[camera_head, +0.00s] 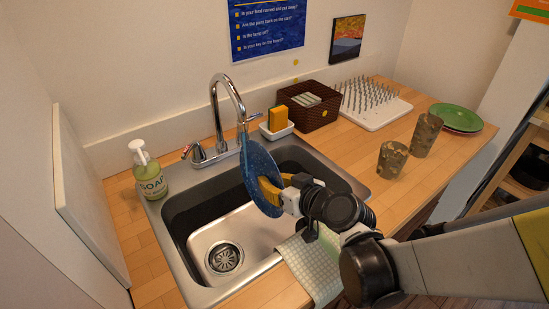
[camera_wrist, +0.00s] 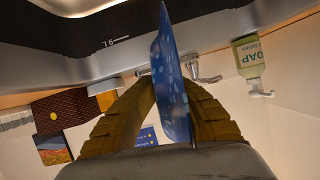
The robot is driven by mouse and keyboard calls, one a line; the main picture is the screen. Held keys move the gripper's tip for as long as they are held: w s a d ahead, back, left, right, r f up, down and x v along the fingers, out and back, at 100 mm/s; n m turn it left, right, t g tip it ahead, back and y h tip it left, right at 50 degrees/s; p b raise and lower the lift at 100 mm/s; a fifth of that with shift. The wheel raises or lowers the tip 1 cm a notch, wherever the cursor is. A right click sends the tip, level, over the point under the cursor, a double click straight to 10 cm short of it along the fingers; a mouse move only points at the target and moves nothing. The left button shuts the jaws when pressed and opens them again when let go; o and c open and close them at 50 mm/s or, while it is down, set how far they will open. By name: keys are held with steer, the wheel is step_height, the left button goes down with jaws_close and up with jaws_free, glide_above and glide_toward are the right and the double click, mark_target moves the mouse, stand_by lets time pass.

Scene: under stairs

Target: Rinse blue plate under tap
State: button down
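A blue speckled plate (camera_head: 258,174) stands on edge over the right part of the sink, its top edge close below the tap's spout. My gripper (camera_head: 270,190) is shut on the plate from the right. In the wrist view the plate (camera_wrist: 172,85) is between the two yellow fingers of my gripper (camera_wrist: 170,100). The tap (camera_head: 228,105) is a chrome gooseneck behind the sink with a lever at its left. No water stream is visible. The steel sink (camera_head: 190,235) has a drain in its floor, and the plate and my arm hide part of its right side.
A soap bottle (camera_head: 148,172) stands left of the sink. A sponge holder (camera_head: 277,130), a brown basket (camera_head: 312,115) and a white drying rack (camera_head: 372,104) are behind and right. A cloth (camera_head: 312,265) hangs at the front edge.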

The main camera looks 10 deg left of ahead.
steer(key=s+d, duration=0.1)
steer(key=d, duration=0.6)
steer(key=shift+s+d, duration=0.35)
steer(key=shift+f, duration=0.1)
stand_by(1.1)
steer(key=shift+d, duration=0.1)
steer(key=s+d+r+p, duration=0.1)
steer(key=d+r+p, duration=0.2)
steer(key=d+r, duration=0.1)
steer(key=shift+d, duration=0.4)
steer(key=shift+r, duration=0.15)
stand_by(0.8)
